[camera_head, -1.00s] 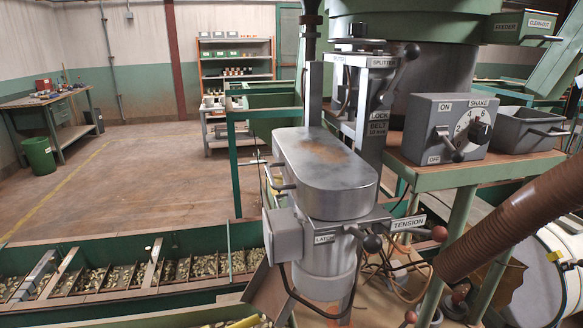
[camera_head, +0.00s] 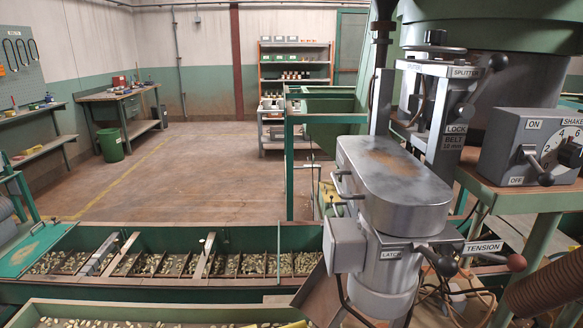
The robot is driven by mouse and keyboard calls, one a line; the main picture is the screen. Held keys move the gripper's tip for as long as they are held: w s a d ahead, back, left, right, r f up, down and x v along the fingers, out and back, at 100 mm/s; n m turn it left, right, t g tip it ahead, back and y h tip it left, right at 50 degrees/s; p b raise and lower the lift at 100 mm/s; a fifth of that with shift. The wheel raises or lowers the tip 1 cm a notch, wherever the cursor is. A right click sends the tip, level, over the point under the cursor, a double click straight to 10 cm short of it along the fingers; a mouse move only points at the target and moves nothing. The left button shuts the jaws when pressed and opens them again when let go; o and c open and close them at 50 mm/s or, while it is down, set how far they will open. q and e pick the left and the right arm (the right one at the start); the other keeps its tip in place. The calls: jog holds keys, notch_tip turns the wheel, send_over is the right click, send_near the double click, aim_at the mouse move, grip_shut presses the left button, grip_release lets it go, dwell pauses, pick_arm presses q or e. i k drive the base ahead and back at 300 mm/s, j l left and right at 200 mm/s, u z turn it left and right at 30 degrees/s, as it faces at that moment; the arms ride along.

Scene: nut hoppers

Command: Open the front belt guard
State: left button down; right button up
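The front belt guard (camera_head: 395,180), a grey metal cover with rounded ends and a worn brown patch on top, is right of centre and looks shut. Bar handles (camera_head: 345,188) stick out from its left side. Below it is a grey housing with a LATCH label (camera_head: 391,254). A dark-knobbed lever (camera_head: 446,265) sits beside that label. A TENSION lever with a red-brown knob (camera_head: 516,262) points right. Neither of my grippers is in view.
A LOCK BELT post (camera_head: 455,135) and splitter lever stand behind the guard. A grey control box (camera_head: 535,146) sits at right. A green trough (camera_head: 150,270) of nuts runs across the front left. A brown hose (camera_head: 545,287) is at lower right. The floor beyond is clear.

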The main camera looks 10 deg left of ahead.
aim_at(395, 192)
jog(key=i+j, duration=0.1)
jog(key=j, duration=0.25)
jog(key=i+j+u, duration=0.1)
jog(key=j, duration=0.3)
jog(key=i+j+u, duration=0.1)
jog(key=j, duration=0.25)
jog(key=i+j, duration=0.2)
jog(key=j, duration=0.15)
